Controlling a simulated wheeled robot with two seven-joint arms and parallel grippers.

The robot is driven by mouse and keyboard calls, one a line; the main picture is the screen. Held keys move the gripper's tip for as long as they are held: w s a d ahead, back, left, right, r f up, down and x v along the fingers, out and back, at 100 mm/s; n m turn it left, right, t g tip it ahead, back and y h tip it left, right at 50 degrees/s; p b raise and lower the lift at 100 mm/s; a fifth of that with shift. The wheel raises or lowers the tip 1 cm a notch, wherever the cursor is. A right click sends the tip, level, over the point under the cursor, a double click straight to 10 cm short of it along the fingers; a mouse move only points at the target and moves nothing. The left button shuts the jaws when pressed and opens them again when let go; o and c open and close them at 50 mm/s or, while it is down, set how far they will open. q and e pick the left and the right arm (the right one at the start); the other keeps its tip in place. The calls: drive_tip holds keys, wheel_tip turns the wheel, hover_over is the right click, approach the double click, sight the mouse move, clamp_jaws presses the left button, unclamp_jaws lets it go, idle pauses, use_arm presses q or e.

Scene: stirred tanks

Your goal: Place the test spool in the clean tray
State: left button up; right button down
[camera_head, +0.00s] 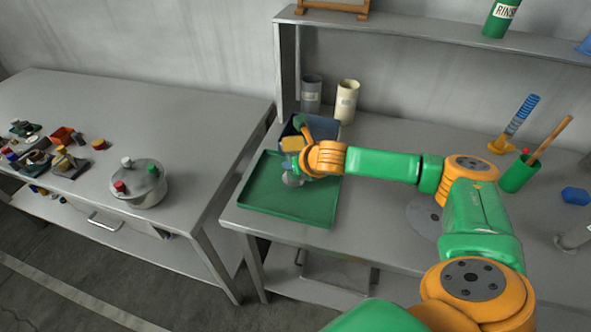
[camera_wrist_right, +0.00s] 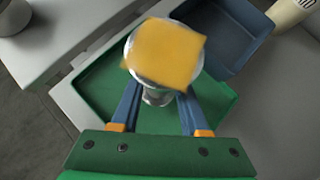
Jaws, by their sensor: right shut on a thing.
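The test spool (camera_wrist_right: 155,97) is grey metal with a round flange and a narrower neck. My right gripper (camera_wrist_right: 158,104) is shut on it, with one blue finger on each side. In the head view the right gripper (camera_head: 307,165) is over the back of the green tray (camera_head: 285,207), and a grey round part of the spool (camera_head: 292,180) shows below it. A yellow square block (camera_wrist_right: 165,52) covers most of the spool's flange in the wrist view; I cannot tell if they touch. The green tray's visible floor is bare. My left gripper is not in view.
A dark blue bin (camera_wrist_right: 228,30) stands behind the green tray. Two cups, one grey (camera_head: 311,92) and one cream (camera_head: 347,100), stand farther back. A lidded metal pot (camera_head: 139,184) sits on the left table, across a gap. A shelf (camera_head: 430,32) runs above.

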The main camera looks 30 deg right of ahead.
sight(296, 181)
wheel_tip(296, 181, down, 3)
drive_tip(key=shift+f, duration=0.1)
drive_tip(key=shift+c, duration=2)
unclamp_jaws()
drive_tip(key=v, duration=1.2)
drive_tip(key=shift+p, duration=0.45)
